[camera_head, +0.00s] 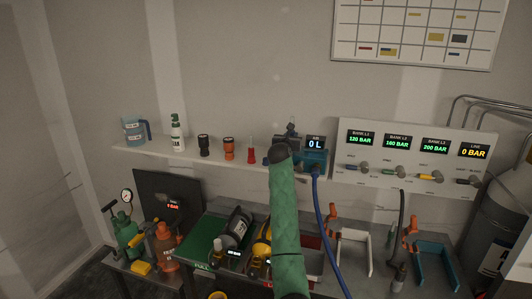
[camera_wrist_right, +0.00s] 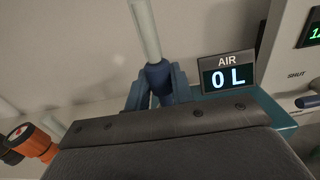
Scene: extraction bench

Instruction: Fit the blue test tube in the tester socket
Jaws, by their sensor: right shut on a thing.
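My right arm's green sleeve rises through the middle of the head view, with the dark right gripper (camera_head: 288,140) at its top end, in front of the tester. In the right wrist view the blue test tube (camera_wrist_right: 157,78) has a pale clear upper part and a blue lower end. It stands between the blue-grey fingers of my right gripper (camera_wrist_right: 158,92), shut on it. The tester (camera_wrist_right: 265,105) is teal, with an AIR display (camera_wrist_right: 229,75) reading 0 L, just right of the tube. The socket is hidden; I cannot tell whether the tube touches it. My left gripper is out of view.
The shelf (camera_head: 190,155) holds a blue jug (camera_head: 134,130), white bottle (camera_head: 177,133), black part (camera_head: 203,146), orange part (camera_head: 229,148) and red tube (camera_head: 251,150). A gauge panel (camera_head: 413,155) stands at right. A blue hose (camera_head: 320,220) hangs from the tester. The bench below is crowded.

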